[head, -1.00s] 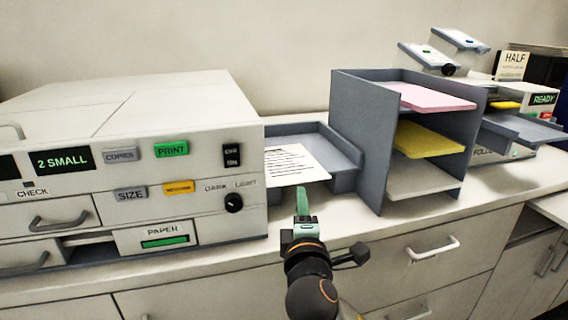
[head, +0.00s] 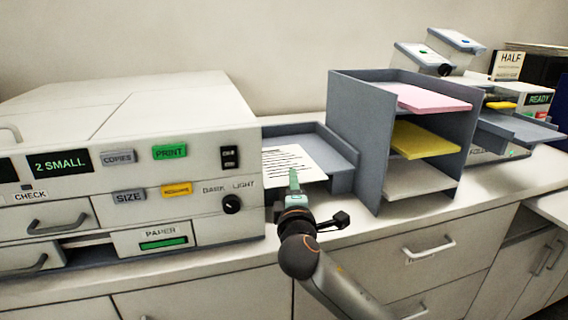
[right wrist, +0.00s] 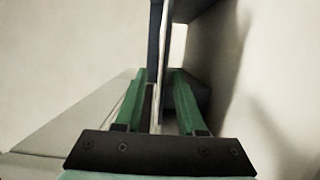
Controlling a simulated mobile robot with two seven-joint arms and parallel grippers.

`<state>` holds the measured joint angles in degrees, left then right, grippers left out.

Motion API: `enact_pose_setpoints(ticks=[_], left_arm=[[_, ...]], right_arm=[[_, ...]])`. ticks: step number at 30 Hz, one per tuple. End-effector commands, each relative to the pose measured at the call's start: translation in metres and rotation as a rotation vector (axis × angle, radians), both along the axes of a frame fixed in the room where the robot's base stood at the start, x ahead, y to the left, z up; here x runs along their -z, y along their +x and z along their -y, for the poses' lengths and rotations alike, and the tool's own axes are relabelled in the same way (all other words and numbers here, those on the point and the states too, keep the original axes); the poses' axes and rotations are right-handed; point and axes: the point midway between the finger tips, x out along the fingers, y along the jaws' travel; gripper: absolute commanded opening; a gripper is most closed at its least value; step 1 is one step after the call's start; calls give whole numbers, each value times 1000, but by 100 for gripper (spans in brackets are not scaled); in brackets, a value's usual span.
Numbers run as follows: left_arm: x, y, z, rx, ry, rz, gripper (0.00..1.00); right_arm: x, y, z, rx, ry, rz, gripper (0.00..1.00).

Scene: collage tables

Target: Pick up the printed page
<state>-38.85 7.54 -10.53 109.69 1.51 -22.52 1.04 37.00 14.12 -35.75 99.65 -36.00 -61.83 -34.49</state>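The printed page (head: 285,158), white with black lines of text, lies in the grey output tray (head: 335,160) at the printer's right side, its near edge jutting towards me. My right gripper (head: 293,175) is at the page's near edge, its green fingers overlapping it in the head view. In the right wrist view the two fingers (right wrist: 157,98) stand apart. A thin pale strip, seemingly the page edge-on (right wrist: 163,65), runs between them; whether either finger touches it I cannot tell. My left gripper is not in view.
The printer (head: 130,150) stands close on the left. A grey shelf (head: 350,125) with pink, yellow and white paper stands on the right. Further right is another machine (head: 535,98). The counter's front strip (head: 400,222) is clear.

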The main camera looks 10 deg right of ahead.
Motion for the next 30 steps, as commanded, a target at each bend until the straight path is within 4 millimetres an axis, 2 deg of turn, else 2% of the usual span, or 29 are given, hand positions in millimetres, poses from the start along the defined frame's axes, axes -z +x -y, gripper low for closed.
enact_pose_setpoints(ticks=[2, 12, 30], left_arm=[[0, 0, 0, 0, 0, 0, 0], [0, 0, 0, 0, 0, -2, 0], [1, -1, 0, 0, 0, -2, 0]], right_arm=[[0, 0, 0, 0, 0, 0, 36], [0, 0, 0, 0, 0, 0, 0], [0, -1, 0, 0, 0, 0, 0]])
